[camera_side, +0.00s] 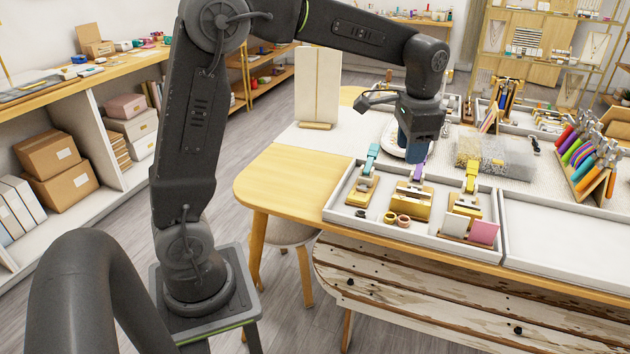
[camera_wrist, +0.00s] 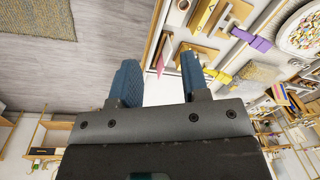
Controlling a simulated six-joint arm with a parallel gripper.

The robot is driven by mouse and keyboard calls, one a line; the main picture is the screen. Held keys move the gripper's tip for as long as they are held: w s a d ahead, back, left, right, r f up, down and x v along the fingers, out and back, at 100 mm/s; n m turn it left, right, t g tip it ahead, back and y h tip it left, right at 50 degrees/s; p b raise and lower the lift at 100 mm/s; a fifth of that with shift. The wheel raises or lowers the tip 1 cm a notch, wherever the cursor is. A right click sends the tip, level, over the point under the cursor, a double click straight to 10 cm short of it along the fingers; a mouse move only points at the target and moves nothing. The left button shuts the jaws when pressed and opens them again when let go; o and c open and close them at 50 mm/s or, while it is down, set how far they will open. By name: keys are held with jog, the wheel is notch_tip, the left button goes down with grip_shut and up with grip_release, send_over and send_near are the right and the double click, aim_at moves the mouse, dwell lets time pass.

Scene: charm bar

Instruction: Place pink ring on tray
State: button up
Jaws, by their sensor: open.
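My gripper (camera_side: 412,150) hangs above the work table, over the back edge of a white tray (camera_side: 345,213) holding tools and small parts. In the wrist view my gripper (camera_wrist: 160,78) has its two blue fingers apart with nothing held between them. I cannot tell whether any is the pink ring. A second white tray (camera_side: 565,245) to the right looks empty.
Clamps with teal (camera_side: 372,155), purple (camera_side: 418,171) and yellow (camera_side: 471,176) handles stand in the tray, beside a pink card (camera_side: 484,231). A rack of colourful-handled pliers (camera_side: 590,160) stands at right. A tall board (camera_side: 318,88) stands behind.

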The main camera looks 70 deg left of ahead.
jog(key=s+d+n+t, duration=0.1)
jog(key=s+d+t, duration=0.1)
jog(key=s, duration=0.9)
jog(key=s+d+n+t+h, duration=0.1)
jog(key=s+d+n+t, duration=0.1)
jog(key=s, duration=0.9)
jog(key=shift+s+d+r+n+t, duration=0.3)
jog(key=shift+d+r+t, duration=0.1)
jog(key=shift+d, duration=0.15)
